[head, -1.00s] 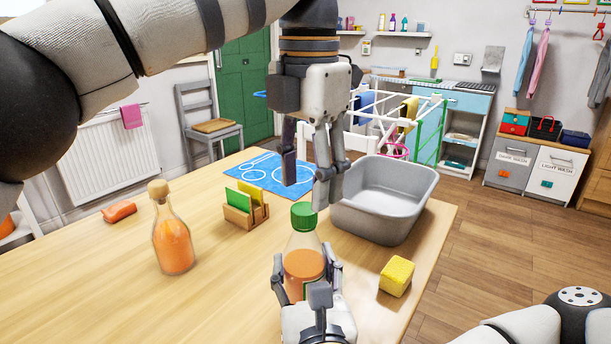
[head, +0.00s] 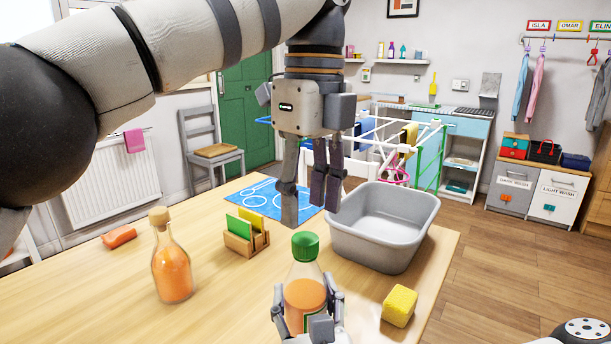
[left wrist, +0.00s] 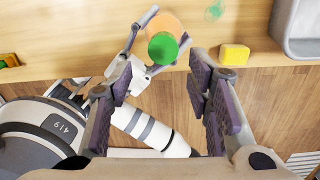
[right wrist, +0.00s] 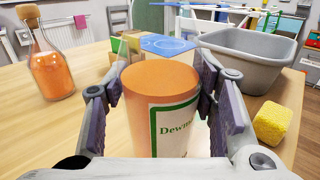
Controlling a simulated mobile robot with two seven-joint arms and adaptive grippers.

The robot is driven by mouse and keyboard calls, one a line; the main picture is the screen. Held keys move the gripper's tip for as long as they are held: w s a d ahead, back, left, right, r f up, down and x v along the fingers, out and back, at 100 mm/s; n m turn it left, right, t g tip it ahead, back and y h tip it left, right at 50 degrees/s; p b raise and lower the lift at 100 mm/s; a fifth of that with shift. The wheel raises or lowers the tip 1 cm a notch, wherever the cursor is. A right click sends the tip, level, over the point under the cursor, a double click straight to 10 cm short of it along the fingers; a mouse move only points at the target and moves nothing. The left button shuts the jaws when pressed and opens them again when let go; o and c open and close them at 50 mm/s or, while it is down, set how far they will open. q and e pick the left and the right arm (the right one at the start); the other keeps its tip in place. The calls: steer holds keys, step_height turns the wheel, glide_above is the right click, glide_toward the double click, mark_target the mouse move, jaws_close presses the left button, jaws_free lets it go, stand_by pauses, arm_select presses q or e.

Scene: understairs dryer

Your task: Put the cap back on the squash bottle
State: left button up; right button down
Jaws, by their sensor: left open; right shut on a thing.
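The squash bottle (head: 303,292) stands upright near the table's front edge, with orange drink and a label reading "Dewm…" in the right wrist view (right wrist: 165,125). The green cap (head: 305,246) sits at the top of its neck; I cannot tell if it is screwed tight. My right gripper (head: 307,308) is shut around the bottle's body. My left gripper (head: 309,208) is open and empty, pointing down above the cap, with a gap between. In the left wrist view the cap (left wrist: 162,48) lies between the open fingers, beyond their tips.
A corked glass bottle (head: 172,265) stands to the left. A wooden holder (head: 240,243) with green and yellow cards is behind. A grey basin (head: 385,238) and a yellow sponge (head: 399,306) are at the right, near the table's edge.

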mark_target(305, 238)
arm_select(q)
steer(key=n, duration=0.8)
steer(key=shift+r, duration=0.25)
steer(key=n, duration=0.4)
steer(key=shift+a+r, duration=0.1)
steer(key=shift+r, duration=0.05)
steer(key=n, duration=0.3)
steer(key=shift+r+n, duration=0.15)
steer(key=shift+n, duration=0.15)
steer(key=n, duration=0.7)
steer(key=shift+w+a+r, duration=0.1)
steer(key=shift+w+r, duration=0.05)
steer(key=shift+r, duration=0.2)
steer(key=n, duration=0.5)
steer(key=shift+w+r, duration=0.1)
steer(key=shift+r, duration=0.2)
step_height(305, 238, down, 8)
